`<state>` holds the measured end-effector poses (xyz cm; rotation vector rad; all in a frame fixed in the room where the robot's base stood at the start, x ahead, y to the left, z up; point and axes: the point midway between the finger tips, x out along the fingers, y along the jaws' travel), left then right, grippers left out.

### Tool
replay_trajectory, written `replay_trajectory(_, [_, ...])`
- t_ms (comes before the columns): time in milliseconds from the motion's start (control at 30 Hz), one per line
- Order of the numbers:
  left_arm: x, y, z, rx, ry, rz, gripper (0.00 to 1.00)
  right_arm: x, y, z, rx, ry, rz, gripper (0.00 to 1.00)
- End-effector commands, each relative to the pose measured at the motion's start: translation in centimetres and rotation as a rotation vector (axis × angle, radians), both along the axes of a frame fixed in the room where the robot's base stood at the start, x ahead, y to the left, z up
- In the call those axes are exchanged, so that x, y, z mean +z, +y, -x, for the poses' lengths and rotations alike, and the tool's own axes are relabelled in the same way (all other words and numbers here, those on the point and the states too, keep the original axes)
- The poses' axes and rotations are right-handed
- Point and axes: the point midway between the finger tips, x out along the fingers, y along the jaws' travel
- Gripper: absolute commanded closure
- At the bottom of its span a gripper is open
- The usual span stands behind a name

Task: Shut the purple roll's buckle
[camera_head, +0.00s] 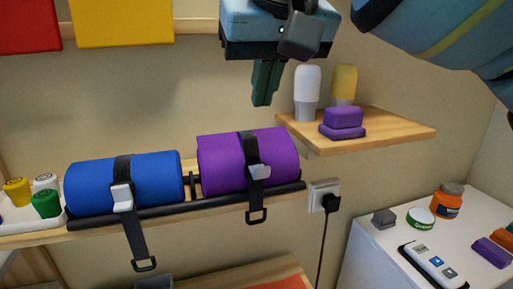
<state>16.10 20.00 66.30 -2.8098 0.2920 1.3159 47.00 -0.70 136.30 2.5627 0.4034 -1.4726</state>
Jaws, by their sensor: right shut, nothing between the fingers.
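The purple roll (220,164) lies on the wooden wall shelf, right of the blue roll. A black strap goes around it, with a light grey buckle (259,172) on its front. The strap's tail hangs below the shelf edge and ends in a black loop (257,216). I cannot tell whether the buckle is latched. My right gripper (264,100) points down in front of the wall, above the purple roll and apart from it. Its dark green fingers are shut and empty. My left gripper is out of view.
The blue roll (84,190) has its own strap and pale buckle (122,197). A wooden shelf (398,131) at right holds bottles and purple blocks. A socket with a black plug (330,203) is below it. A white cabinet (382,252) with small items stands lower right.

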Motion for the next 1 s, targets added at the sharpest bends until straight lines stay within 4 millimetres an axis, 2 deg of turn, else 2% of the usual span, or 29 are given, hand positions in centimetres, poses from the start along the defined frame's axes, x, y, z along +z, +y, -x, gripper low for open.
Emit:
replay_trajectory(267, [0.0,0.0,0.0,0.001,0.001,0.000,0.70,-0.1,0.0,0.0,0.000,0.001,-0.001,1.00])
replay_trajectory(433, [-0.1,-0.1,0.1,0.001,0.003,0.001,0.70,-1.0,0.2,-0.5,0.000,0.004,-0.001,1.00])
replay_trajectory(967, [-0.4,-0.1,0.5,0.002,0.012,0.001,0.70,-9.1,1.7,-4.9,0.000,0.004,-0.001,1.00])
replay_trajectory(1000, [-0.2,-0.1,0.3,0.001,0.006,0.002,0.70,-8.8,1.4,-4.2,0.003,-0.001,-0.002,1.00])
